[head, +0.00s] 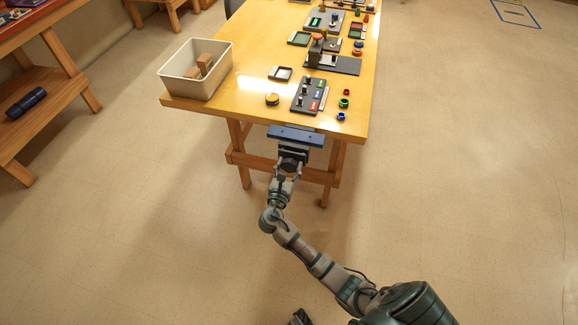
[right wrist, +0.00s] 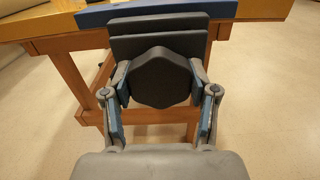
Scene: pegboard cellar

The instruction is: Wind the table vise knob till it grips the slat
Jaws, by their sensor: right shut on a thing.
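The table vise (head: 290,148) is at the front end of the yellow table, with its dark jaw plates (right wrist: 158,46) facing me in the right wrist view. A long blue slat (head: 297,135) lies crosswise at the vise, and it also shows along the top of the right wrist view (right wrist: 145,12). I cannot tell whether the jaws press on it. The dark lobed knob (right wrist: 162,78) sticks out toward me below the plates. My right gripper (right wrist: 160,90) is shut on the knob, one finger on each side.
On the yellow table (head: 240,100) stand a white bin (head: 164,76) with wooden blocks, a dark panel (head: 309,96), a round yellow-topped thing (head: 272,99) and several small coloured rings. Table legs stand below the vise. The floor (head: 460,180) to the right is clear.

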